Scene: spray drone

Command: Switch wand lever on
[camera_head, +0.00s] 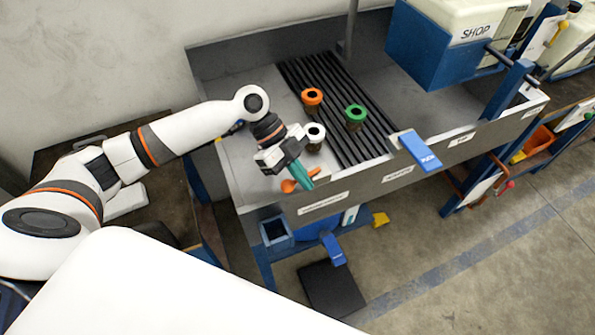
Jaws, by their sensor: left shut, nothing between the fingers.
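My left gripper (304,181) is shut and empty, its teal fingers pointing down over the front left part of the grey metal sink bench. A small orange piece (289,186) lies beside the fingertips, partly hidden by them; I cannot tell whether they touch. I cannot make out for sure which part is the wand or its lever. A blue paddle-like piece with white lettering (419,151) sits at the bench's front rim, right of the gripper. My right gripper is not in view.
Cups with orange (312,97), green (355,113) and white (314,134) tops stand near the gripper, by the black slatted rack (372,146). A blue-framed white tank (468,25) is at the upper right. A dark pad (331,290) lies on the floor.

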